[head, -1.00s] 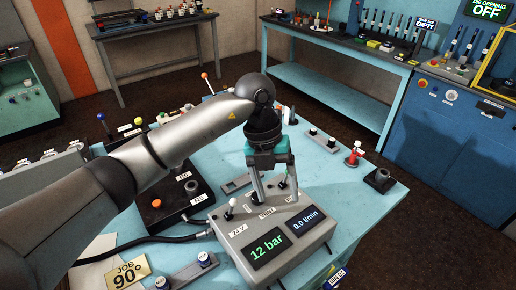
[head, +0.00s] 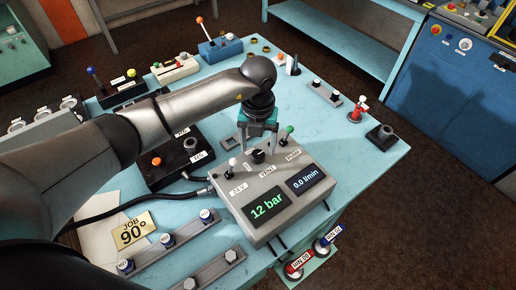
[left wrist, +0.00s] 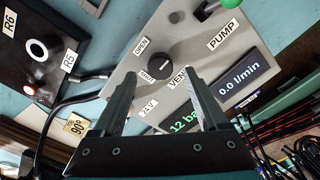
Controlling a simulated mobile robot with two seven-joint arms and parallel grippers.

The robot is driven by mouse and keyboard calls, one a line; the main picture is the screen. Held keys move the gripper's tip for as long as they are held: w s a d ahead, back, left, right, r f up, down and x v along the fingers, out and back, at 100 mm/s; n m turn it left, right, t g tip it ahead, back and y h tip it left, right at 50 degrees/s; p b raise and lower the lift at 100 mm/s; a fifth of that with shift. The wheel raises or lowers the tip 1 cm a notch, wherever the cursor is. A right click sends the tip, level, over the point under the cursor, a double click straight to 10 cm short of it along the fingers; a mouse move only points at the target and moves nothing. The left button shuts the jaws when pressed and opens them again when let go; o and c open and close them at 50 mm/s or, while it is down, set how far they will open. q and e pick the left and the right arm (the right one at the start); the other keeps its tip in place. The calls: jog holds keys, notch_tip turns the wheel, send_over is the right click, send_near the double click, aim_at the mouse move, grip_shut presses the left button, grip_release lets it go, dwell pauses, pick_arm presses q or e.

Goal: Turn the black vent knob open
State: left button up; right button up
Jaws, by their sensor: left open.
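The black vent knob (head: 257,156) sits on top of the grey control box (head: 240,208), behind the VENT label. In the left wrist view the round knob (left wrist: 160,58) has OPEN and SHUT labels on its left side. A pale line shows on it, but I cannot tell clearly which label it points to. My left gripper (head: 258,147) is open and empty over the back of the box. In the left wrist view its fingertips (left wrist: 160,82) stand apart, with the knob beyond them and roughly centred in the gap. My right gripper is not in view.
A white-tipped 24 V lever (head: 233,163) and a green-tipped pump lever (head: 288,131) flank the knob. The displays read 12 bar and 0.0 l/min. A black box with an orange button (head: 156,161) stands to the left. The bench's right side (head: 345,165) is mostly clear.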

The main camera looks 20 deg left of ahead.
aim_at(258, 156)
pick_arm(q)
jog(key=shift+f, duration=1.45)
jog(key=shift+c, duration=0.3)
grip_shut()
